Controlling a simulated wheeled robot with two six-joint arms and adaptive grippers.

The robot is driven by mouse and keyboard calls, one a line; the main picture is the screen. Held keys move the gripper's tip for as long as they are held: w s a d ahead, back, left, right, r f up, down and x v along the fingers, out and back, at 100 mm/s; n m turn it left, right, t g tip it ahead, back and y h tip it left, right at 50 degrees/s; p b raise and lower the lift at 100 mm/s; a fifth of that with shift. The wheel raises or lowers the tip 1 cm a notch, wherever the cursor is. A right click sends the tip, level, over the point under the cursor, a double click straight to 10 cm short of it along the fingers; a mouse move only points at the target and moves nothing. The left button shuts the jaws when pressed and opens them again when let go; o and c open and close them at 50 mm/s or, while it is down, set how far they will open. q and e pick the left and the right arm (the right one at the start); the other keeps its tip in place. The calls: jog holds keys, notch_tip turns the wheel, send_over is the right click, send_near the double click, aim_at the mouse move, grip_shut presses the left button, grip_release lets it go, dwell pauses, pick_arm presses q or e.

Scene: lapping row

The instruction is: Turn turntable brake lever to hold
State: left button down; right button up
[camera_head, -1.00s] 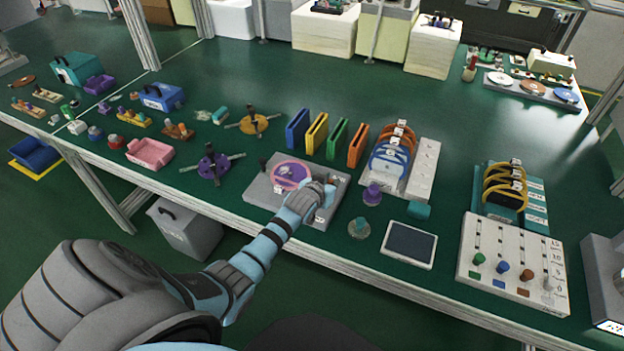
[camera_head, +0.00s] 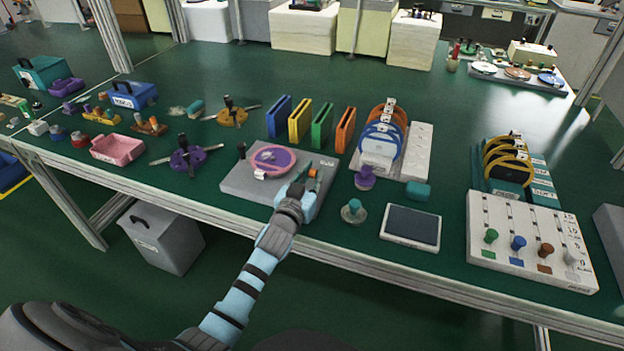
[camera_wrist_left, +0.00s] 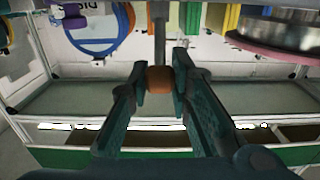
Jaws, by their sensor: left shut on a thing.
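The turntable is a grey base plate (camera_head: 238,186) with a pink and purple disc (camera_head: 272,158) on top, near the front edge of the green bench. Its brake lever has an orange knob (camera_head: 312,173) right of the disc; the wrist view shows the orange-brown knob (camera_wrist_left: 160,79) on a grey shaft (camera_wrist_left: 159,38). My left gripper (camera_head: 305,184) is at the right part of the base. In the wrist view its dark teal fingers (camera_wrist_left: 160,84) are shut on the knob, one on each side. The lever's markings cannot be read. My right gripper is out of view.
Upright coloured plates (camera_head: 322,126) stand behind the turntable. A purple knob (camera_head: 365,178), a teal-topped knob (camera_head: 354,211) and a dark-screened tablet (camera_head: 411,226) are to its right. A purple wheel-like piece (camera_head: 188,156) lies left. Bare bench lies further back.

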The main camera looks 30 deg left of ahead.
pick_arm(q)
jog(key=shift+r, duration=0.1)
jog(key=c, duration=1.4)
grip_release()
jog(key=shift+c, duration=0.2)
jog(key=s, duration=0.8)
jog(key=s+d, duration=0.1)
jog(key=s, duration=0.3)
jog(key=shift+d+r, duration=0.1)
jog(key=shift+r, duration=0.05)
jog(key=shift+w, duration=0.1)
